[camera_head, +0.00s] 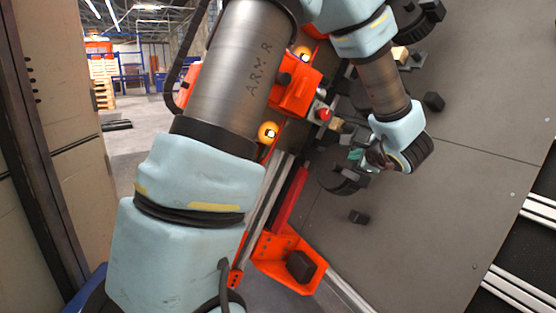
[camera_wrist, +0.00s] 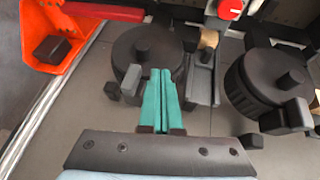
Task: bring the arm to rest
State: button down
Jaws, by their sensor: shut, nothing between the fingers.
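My arm reaches across the head view from the lower left, bends at the top and comes down on the right. My gripper (camera_head: 358,155) is at its end, low over a grey plate (camera_head: 420,235). In the wrist view the teal fingers of my gripper (camera_wrist: 162,82) are pressed together with nothing between them. Their tips point at a black round part (camera_wrist: 135,45). I cannot tell whether they touch it.
Another black round part (camera_wrist: 255,85) and several small dark blocks lie close by. A red knob (camera_head: 323,115), amber lamps (camera_head: 267,131) and an orange bracket (camera_head: 290,262) line the plate's edge. Pale panels (camera_head: 75,190) stand at left. The plate's lower middle is mostly clear.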

jog(key=s+a+f+n+g+y, duration=0.1)
jog(key=s+a+f+n+g, duration=0.15)
jog(key=a, duration=0.45)
jog(key=s+a+f+n+g+y, duration=0.2)
jog(key=a+g, duration=0.1)
jog(key=a, duration=0.3)
jog(key=s+a+f+n+g+y, duration=0.1)
jog(key=s+a+f+n+g, duration=0.15)
jog(key=a, duration=0.45)
jog(key=s+a+f+n+g+h, duration=0.35)
jog(key=s+a+n+h, duration=0.3)
jog(key=s+n, duration=0.55)
notch_tip(320, 180, up, 23)
jog(key=w+n+p, duration=0.1)
jog(key=p, duration=2.1)
jog(key=shift+w+a+r+y+p, duration=0.15)
jog(key=shift+w+y+p, duration=0.1)
jog(key=shift+y+p, duration=0.1)
